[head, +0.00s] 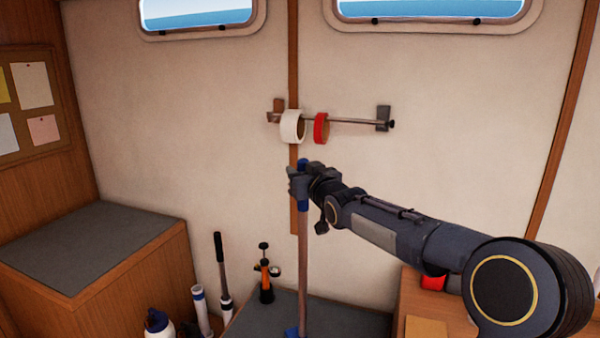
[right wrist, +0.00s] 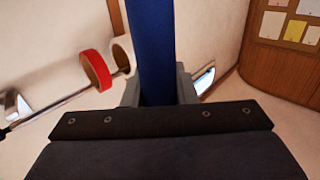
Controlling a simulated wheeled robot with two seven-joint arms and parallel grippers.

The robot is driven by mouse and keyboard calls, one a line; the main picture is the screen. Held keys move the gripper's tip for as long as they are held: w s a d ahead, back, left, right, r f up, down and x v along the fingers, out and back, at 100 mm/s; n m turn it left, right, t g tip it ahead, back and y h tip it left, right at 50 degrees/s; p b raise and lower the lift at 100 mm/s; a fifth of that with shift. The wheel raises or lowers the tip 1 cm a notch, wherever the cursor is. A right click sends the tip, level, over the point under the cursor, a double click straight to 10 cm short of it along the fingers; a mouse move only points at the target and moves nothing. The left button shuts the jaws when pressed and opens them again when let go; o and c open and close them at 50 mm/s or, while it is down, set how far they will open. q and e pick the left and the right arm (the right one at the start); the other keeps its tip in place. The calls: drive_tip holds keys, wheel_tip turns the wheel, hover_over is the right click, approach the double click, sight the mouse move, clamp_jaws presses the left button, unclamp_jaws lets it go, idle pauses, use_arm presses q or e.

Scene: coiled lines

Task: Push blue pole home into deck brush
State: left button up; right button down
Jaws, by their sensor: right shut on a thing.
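A long pole (head: 303,265) stands upright in the head view, with a greyish-brown shaft and a blue upper part. My right gripper (head: 299,184) is shut around the blue part near its top. In the right wrist view the blue pole (right wrist: 152,50) runs up between the fingers of my right gripper (right wrist: 158,92). A small blue piece (head: 291,332) shows at the pole's foot at the bottom edge of the head view. It may be part of the deck brush, but most of it is cut off, so I cannot tell how pole and brush meet. My left gripper is not in view.
A wall rail (head: 352,121) behind the gripper carries a white tape roll (head: 291,127) and a red one (head: 321,128). A hand pump (head: 266,282), a black-handled tube (head: 222,270) and a white bottle (head: 158,324) stand at lower left. A grey-topped locker (head: 90,240) is at left.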

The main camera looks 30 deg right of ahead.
idle(0.3)
drive_tip(key=c, duration=1.1)
unclamp_jaws()
drive_tip(key=shift+f, duration=0.1)
drive_tip(key=s, duration=0.5)
drive_tip(key=s+b, duration=0.1)
drive_tip(key=s, duration=0.1)
drive_tip(key=shift+s+a, duration=0.3)
drive_tip(key=shift+s, duration=0.1)
drive_tip(key=s+a+f+g+y, duration=0.1)
drive_tip(key=s+a+f+g, duration=0.3)
drive_tip(key=s+f, duration=0.4)
drive_tip(key=s+a+f+g+y, duration=0.2)
drive_tip(key=s+a+f+g, duration=0.2)
drive_tip(key=s, duration=0.9)
drive_tip(key=s+a+f+g+y, duration=0.2)
drive_tip(key=s+a+f+g, duration=0.2)
drive_tip(key=s+a+f, duration=0.4)
drive_tip(key=shift+s+a+f+m, duration=0.15)
drive_tip(key=shift+s+f, duration=0.3)
drive_tip(key=shift+f, duration=0.35)
drive_tip(key=shift+s+f+m, duration=0.1)
drive_tip(key=shift+s+f, duration=0.3)
drive_tip(key=shift+f, duration=0.35)
drive_tip(key=shift+s+a+f+m, duration=0.15)
drive_tip(key=shift+s+f, duration=0.3)
drive_tip(key=shift+f, duration=0.35)
